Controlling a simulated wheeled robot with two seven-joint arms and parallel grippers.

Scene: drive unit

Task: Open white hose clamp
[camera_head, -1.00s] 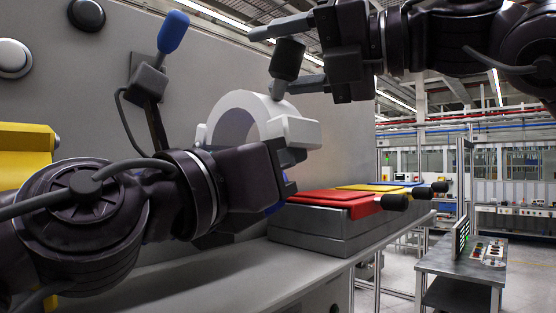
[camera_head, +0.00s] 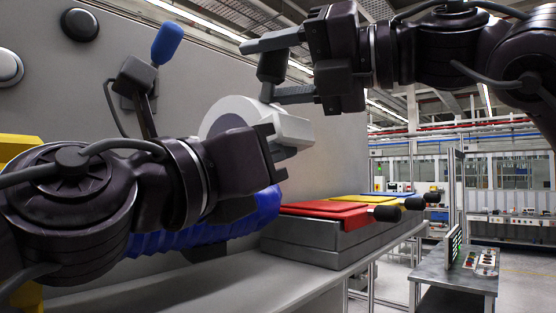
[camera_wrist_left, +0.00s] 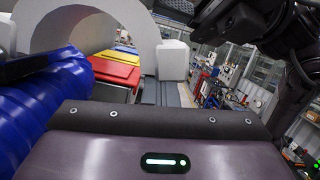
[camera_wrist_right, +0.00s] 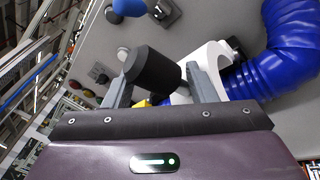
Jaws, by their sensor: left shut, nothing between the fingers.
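The white hose clamp (camera_head: 225,110) is a thick ring on the machine's grey wall, partly hidden behind my left arm. Its black lever handle (camera_head: 272,62) rises from it on a thin peg. My right gripper (camera_head: 268,68) has its fingers spread, one on each side of this handle; the handle also shows between them in the right wrist view (camera_wrist_right: 152,68). My left gripper (camera_head: 287,147) is shut and empty beside the clamp's white end block (camera_head: 292,127).
A blue ribbed hose (camera_head: 200,232) lies below the clamp, behind my left arm. A blue-tipped lever (camera_head: 168,40) stands at upper left. Red, yellow and blue covers (camera_head: 335,209) top grey boxes on the shelf (camera_head: 215,285).

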